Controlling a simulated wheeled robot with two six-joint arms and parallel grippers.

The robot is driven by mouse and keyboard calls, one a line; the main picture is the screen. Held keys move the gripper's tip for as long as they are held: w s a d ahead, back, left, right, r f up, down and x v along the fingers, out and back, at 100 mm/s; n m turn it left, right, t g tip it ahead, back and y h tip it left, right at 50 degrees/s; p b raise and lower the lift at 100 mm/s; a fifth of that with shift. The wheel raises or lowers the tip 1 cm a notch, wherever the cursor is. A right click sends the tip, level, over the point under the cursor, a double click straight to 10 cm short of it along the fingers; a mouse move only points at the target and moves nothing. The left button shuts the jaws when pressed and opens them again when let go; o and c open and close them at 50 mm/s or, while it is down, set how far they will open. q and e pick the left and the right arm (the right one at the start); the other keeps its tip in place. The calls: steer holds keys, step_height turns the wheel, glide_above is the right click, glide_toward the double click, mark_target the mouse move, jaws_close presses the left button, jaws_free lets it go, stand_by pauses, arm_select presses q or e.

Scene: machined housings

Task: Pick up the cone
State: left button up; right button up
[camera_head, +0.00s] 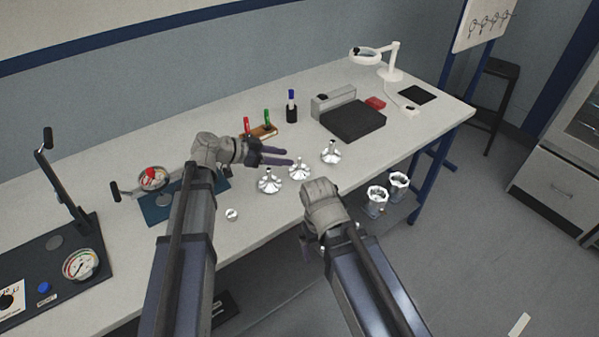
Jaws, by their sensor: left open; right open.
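Three shiny metal cone-shaped parts with wide bases stand in a slanting row on the white bench: a near-left one (269,181), a middle one (299,170) and a far-right one (331,153). I cannot tell which is the cone meant. My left gripper (289,157) is open, pointing right, with its dark fingers just behind and above the near-left and middle parts; nothing shows between them. My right gripper (306,244) is open near the bench's front edge, its fingers mostly hidden by its own wrist.
A small shiny piece (231,214) lies near the front edge. A marker block (262,132), a black holder (292,114), a dark box (353,122) and a lamp (391,70) stand behind. The bench's right part has free room.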

mark_target(299, 157)
arm_select(q)
steer(key=shift+w+d+f, duration=0.35)
steer(key=shift+d+f, duration=0.1)
steer(key=shift+d, duration=0.25)
steer(key=b+x, duration=0.1)
steer(key=x, duration=0.1)
steer(key=b+x, duration=0.1)
steer(key=x, duration=0.2)
steer(key=shift+w+b, duration=0.3)
steer(key=shift+b, duration=0.1)
jaws_close()
stand_by(0.6)
